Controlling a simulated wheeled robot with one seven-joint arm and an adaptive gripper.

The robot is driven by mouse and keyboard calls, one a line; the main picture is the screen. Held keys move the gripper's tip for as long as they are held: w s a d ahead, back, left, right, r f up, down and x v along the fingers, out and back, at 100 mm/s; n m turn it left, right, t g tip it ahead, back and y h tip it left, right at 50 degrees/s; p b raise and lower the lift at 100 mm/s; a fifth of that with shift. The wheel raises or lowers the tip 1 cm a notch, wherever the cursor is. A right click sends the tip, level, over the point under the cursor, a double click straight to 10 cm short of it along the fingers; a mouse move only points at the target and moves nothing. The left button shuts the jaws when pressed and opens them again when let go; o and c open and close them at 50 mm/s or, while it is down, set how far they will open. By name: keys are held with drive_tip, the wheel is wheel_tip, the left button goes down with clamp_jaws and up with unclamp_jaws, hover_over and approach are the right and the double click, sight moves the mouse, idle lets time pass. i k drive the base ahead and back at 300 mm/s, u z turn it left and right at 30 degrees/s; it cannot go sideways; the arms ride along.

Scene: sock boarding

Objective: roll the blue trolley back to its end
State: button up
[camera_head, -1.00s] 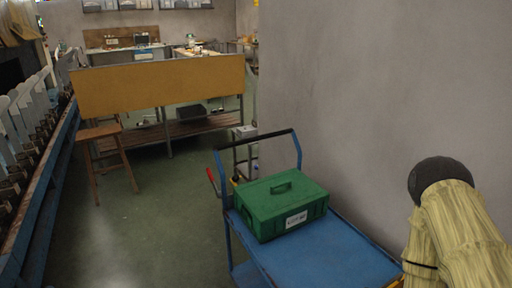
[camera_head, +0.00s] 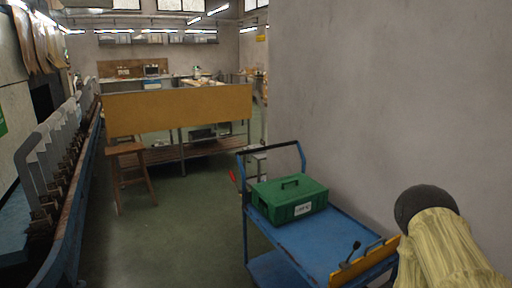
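The blue trolley (camera_head: 310,238) stands on the floor at the lower right, beside the grey wall. It has a blue top and a lower shelf. Its dark push handle (camera_head: 268,147) rises at the far end. A green box (camera_head: 289,199) with a white label sits on its top. A yellow bar (camera_head: 364,262) and a dark lever (camera_head: 346,254) show at the trolley's near end. My arm, in a pale striped cover, is at the lower right edge. My gripper is not in view, so I cannot see whether it touches the trolley.
A row of grey boards on a blue-framed machine (camera_head: 62,160) runs along the left. A wooden stool (camera_head: 129,175) and a bench with an orange-brown panel (camera_head: 178,109) stand ahead. The grey wall (camera_head: 390,100) bounds the right. Green floor (camera_head: 185,235) between is clear.

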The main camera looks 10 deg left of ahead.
sight(309, 248)
drive_tip(key=u, duration=0.75)
drive_tip(key=i, duration=0.8)
drive_tip(key=u, duration=0.75)
drive_tip(key=i, duration=1)
drive_tip(key=z, duration=0.3)
